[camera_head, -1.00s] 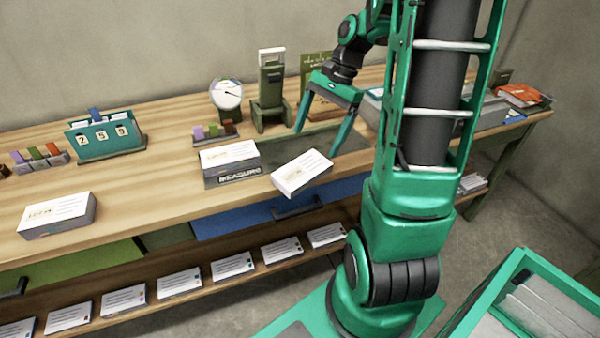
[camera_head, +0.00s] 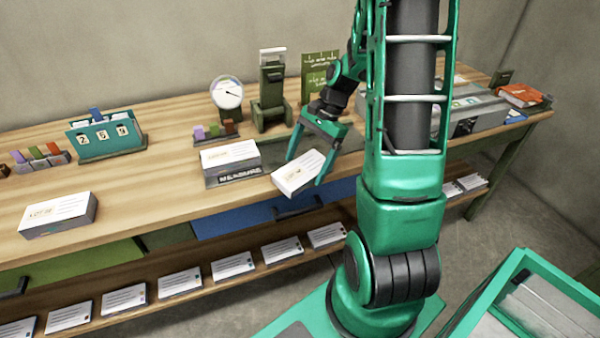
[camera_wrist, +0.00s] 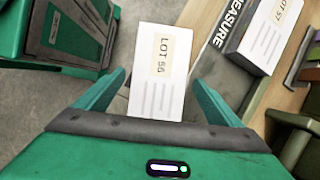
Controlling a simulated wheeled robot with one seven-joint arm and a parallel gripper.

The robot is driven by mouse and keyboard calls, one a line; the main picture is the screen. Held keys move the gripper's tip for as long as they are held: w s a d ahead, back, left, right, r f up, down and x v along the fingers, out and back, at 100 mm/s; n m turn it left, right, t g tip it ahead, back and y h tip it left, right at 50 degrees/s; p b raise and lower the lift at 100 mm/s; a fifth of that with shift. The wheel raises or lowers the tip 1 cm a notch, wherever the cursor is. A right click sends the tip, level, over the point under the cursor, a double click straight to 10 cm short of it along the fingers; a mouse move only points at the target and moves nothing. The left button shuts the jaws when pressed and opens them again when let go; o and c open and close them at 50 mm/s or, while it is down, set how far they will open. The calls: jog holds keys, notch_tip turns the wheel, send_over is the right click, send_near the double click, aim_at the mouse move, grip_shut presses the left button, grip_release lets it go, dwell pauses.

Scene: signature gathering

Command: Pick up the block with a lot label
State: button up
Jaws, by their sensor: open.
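A white block with a lot label (camera_head: 299,172) lies tilted at the front edge of the bench, partly over the grey measure plate. In the wrist view this block reads LOT 56 (camera_wrist: 158,82) and stands between my fingers. My gripper (camera_head: 304,168) is open, with one finger on each side of the block; it also shows in the wrist view (camera_wrist: 158,97). I cannot tell whether the fingers touch it. A second labelled block (camera_head: 230,155) sits on the measure plate (camera_head: 215,182), reading LOT 57 in the wrist view (camera_wrist: 270,40). A third labelled block (camera_head: 58,215) lies at the left front.
A dial gauge (camera_head: 227,93), a green stand (camera_head: 270,95) and a counter box (camera_head: 105,138) stand along the back. Several labelled blocks (camera_head: 180,281) line the lower shelf. A green crate (camera_head: 490,285) is at the lower right.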

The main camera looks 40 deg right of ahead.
jog(key=shift+a+f, duration=0.25)
jog(key=shift+f, duration=0.3)
jog(key=c, duration=1.3)
jog(key=shift+r, duration=0.1)
